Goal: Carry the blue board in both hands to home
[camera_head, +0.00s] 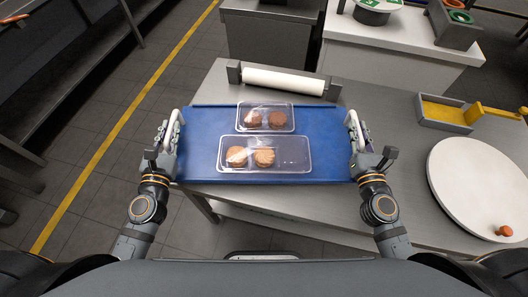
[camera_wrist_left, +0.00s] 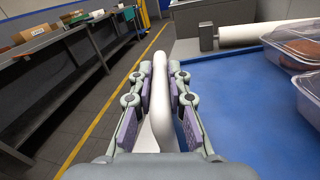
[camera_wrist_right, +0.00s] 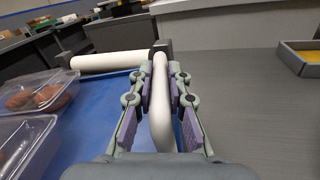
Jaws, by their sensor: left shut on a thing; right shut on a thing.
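The blue board (camera_head: 205,120) has a white handle at each end and bears two clear lidded trays. The back tray (camera_head: 265,117) holds dark biscuits and the front tray (camera_head: 290,153) holds lighter ones. My left gripper (camera_head: 172,132) is shut on the left handle, which shows as a white bar (camera_wrist_left: 161,95) in the left wrist view. My right gripper (camera_head: 356,131) is shut on the right handle, which shows in the right wrist view (camera_wrist_right: 160,95). The board looks about level, over the near left part of the grey table. Any gap beneath it is hard to tell.
A white roller (camera_head: 283,82) in grey brackets is just behind the board. A white round disc (camera_head: 485,185) and a grey bin with yellow inside (camera_head: 445,112) are on the table (camera_head: 395,130) at right. Floor with a yellow line (camera_head: 120,128) is open at left.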

